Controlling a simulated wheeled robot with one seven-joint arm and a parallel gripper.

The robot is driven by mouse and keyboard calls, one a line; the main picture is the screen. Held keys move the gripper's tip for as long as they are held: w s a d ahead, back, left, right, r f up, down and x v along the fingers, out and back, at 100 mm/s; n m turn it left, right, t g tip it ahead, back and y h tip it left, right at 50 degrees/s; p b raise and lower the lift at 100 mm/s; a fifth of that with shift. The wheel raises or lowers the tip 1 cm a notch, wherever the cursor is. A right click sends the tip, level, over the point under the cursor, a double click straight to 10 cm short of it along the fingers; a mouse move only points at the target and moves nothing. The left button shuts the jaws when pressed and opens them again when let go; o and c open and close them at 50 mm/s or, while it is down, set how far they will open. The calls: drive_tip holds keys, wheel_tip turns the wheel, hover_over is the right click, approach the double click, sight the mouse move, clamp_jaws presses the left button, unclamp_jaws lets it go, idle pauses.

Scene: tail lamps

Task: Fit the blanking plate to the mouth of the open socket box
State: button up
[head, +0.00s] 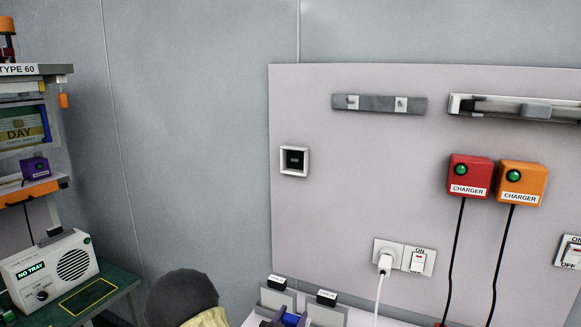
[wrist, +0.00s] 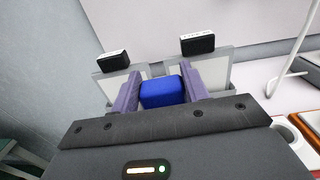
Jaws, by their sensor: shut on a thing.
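The open socket box (head: 293,161) is a white square frame with a dark inside, on the left part of the wall board. My gripper (head: 288,319) is at the bottom edge of the head view, below and well away from the box. In the wrist view its purple fingers (wrist: 158,84) are shut on a blue block (wrist: 162,94). Whether the block belongs to a blanking plate cannot be told. Just beyond stand two pale plates with black tops, the left one (wrist: 108,84) and the right one (wrist: 213,72). The fingers partly hide them.
A switched socket (head: 417,262) with a white plug and cable is right of the gripper. Red (head: 469,174) and orange (head: 521,182) chargers hang with black cables. A grey rail (head: 379,104) is above. A radio-like unit (head: 50,268) stands left. The board around the box is clear.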

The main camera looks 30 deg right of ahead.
drive_tip(key=shift+c, duration=0.9)
drive_tip(key=shift+r, duration=0.1)
